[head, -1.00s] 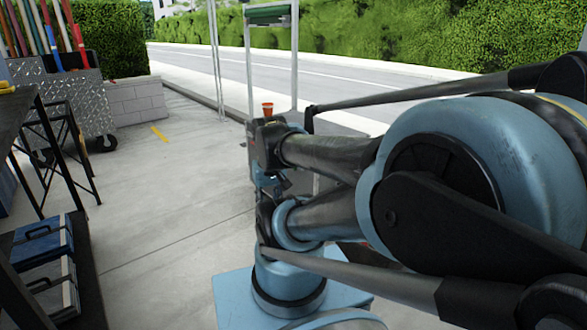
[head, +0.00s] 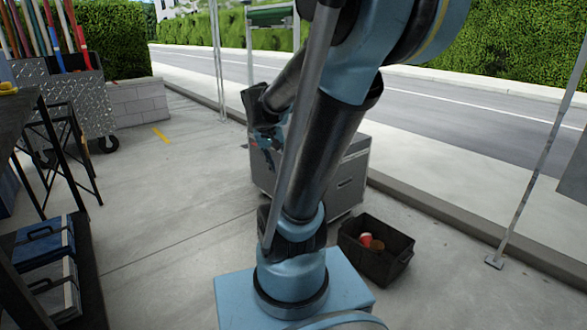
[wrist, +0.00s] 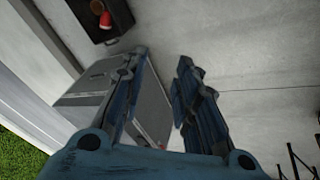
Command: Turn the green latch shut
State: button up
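I cannot make out a green latch in either view. A grey metal cabinet (head: 345,178) stands on the pavement, partly hidden behind my arm. It also shows in the wrist view (wrist: 154,106), behind and between my fingers. My gripper (wrist: 166,62) is open, its two blue fingers apart with nothing held between them. In the head view my gripper (head: 266,138) hangs in front of the cabinet's left side, partly hidden by my own arm. I cannot tell whether it touches the cabinet.
A black bin (head: 374,264) holding a red-and-white item sits right of my base. Behind the cabinet is a frame with a green bar (head: 272,15). The pavement between is clear.

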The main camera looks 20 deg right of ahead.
jog(key=w+d+f+m+h, duration=0.1)
jog(key=w+d+m+h, duration=0.15)
jog(key=w, duration=0.95)
jog(key=w+d+f+m+t+h, duration=0.1)
jog(key=w+d+f+m+h, duration=0.15)
jog(key=w, duration=0.85)
jog(key=w+d+f+m+h, duration=0.15)
jog(key=w+d, duration=0.25)
jog(key=w, duration=0.8)
jog(key=w+f+m+t+h, duration=0.1)
jog(key=w+f+m+h, duration=0.25)
jog(key=w+f, duration=0.8)
notch_tip(320, 180, down, 14)
jog(key=w+m+t+h, duration=0.1)
jog(key=w+t+h, duration=0.1)
jog(key=h, duration=0.2)
jog(key=x, duration=1.7)
jog(key=shift+s+f, duration=0.2)
jog(key=shift+f, duration=0.35)
grip_shut()
